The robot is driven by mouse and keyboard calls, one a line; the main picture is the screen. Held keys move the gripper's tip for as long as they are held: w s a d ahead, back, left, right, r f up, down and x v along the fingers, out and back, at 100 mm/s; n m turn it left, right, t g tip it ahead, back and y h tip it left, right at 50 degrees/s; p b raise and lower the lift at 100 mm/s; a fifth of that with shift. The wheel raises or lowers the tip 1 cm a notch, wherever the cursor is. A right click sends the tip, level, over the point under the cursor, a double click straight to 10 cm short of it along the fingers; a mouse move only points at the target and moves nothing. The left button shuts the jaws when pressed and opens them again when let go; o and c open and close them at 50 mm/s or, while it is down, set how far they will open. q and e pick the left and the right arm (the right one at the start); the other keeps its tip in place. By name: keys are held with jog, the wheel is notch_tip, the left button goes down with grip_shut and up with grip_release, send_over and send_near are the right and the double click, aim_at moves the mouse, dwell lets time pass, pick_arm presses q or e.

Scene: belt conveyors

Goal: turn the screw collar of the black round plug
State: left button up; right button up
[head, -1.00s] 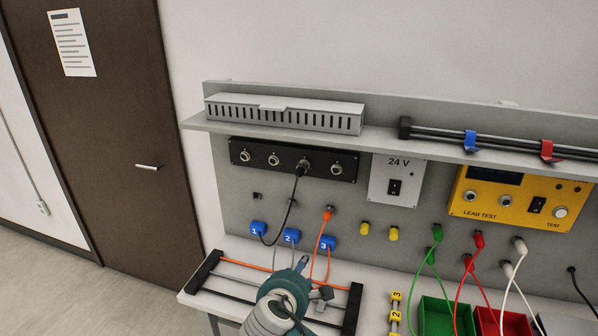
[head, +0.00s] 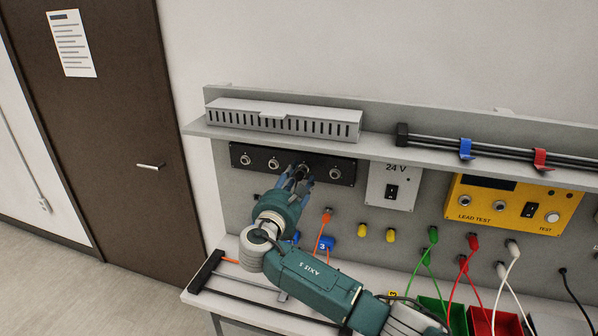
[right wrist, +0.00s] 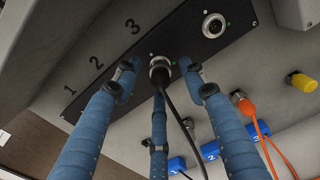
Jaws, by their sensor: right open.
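The black round plug (right wrist: 160,72) sits in a socket of the black panel (head: 250,152), third from the left in the head view. It has a metallic collar, and its black cable (right wrist: 185,125) hangs down. My right gripper (head: 298,175) is at the plug, with its blue fingers pointing at the panel. In the right wrist view the fingers (right wrist: 160,88) are spread around the plug, one on each side and one below. Gaps show between the side fingertips and the collar. In the head view the fingers mostly hide the plug. My left gripper is not in view.
An empty socket (right wrist: 213,26) is right of the plug. A grey shelf (head: 380,145) juts out above the panel. Blue clips (right wrist: 210,150) and an orange lead (right wrist: 247,107) are below right. A 24 V box (head: 392,190) and a yellow tester (head: 490,207) stand further right.

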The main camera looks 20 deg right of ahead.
jog(key=shift+w+d, duration=0.4)
jog(key=shift+w, duration=0.15)
grip_shut()
